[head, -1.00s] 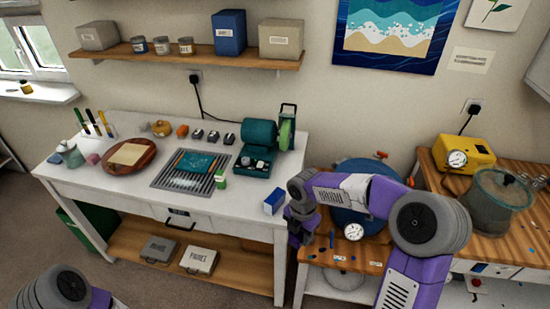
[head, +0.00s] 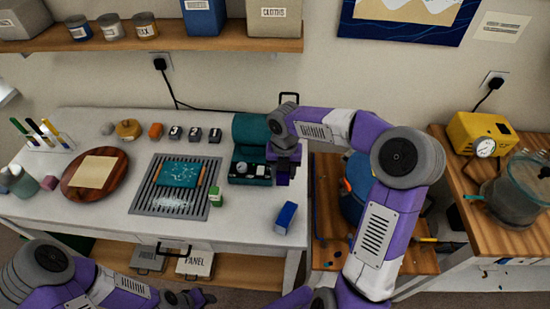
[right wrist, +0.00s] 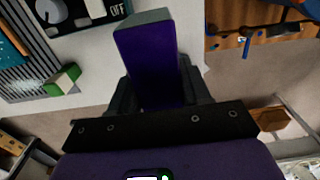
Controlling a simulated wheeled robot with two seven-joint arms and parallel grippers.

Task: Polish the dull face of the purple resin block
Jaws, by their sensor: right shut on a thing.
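The purple resin block (right wrist: 147,62) shows in the right wrist view between my right gripper's fingers, with a greyish face at its top end. In the head view my right gripper (head: 284,170) is shut on it above the right part of the white bench, just in front of the teal machine (head: 249,128). My right arm hides much of that machine, including the green wheel. My left gripper (head: 188,299) is low at the bottom edge, in front of the bench and empty as far as I see; its finger gap is unclear.
A round wooden board (head: 75,187) is at left. A clear bench strip lies in front.

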